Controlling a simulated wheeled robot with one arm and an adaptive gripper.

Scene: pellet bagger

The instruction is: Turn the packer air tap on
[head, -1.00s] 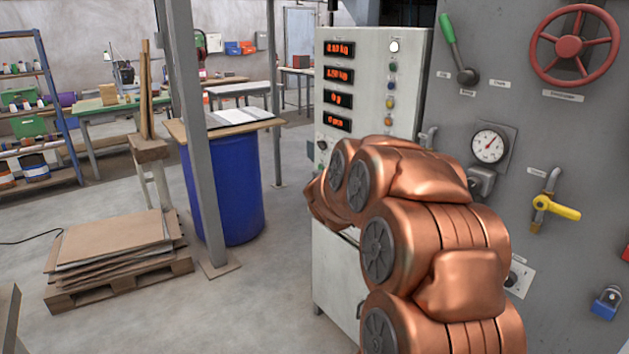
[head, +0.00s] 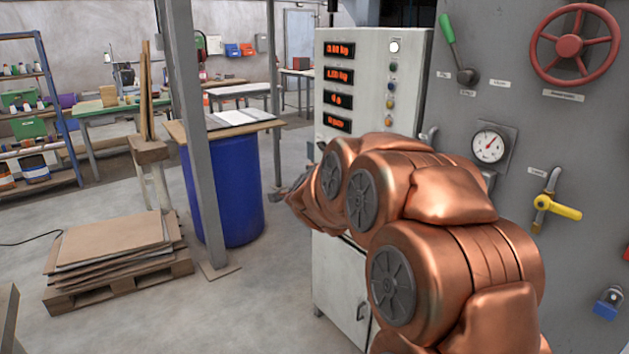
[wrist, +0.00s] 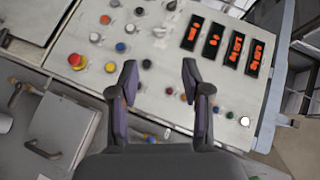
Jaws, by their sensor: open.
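A tap with a yellow lever handle (head: 557,207) is on the grey panel at the right of the head view, with its lever pointing right and slightly down. The label above it is too small to read, so I cannot tell if it is the packer air tap. My gripper (wrist: 160,82) is open and empty in the wrist view, in front of the control cabinet's face of buttons and displays. In the head view my arm hides part of the panel and cabinet; only the gripper's tip shows at the arm's left.
A post, blue drum (head: 238,190) and loaded pallet stand further left, with open floor between.

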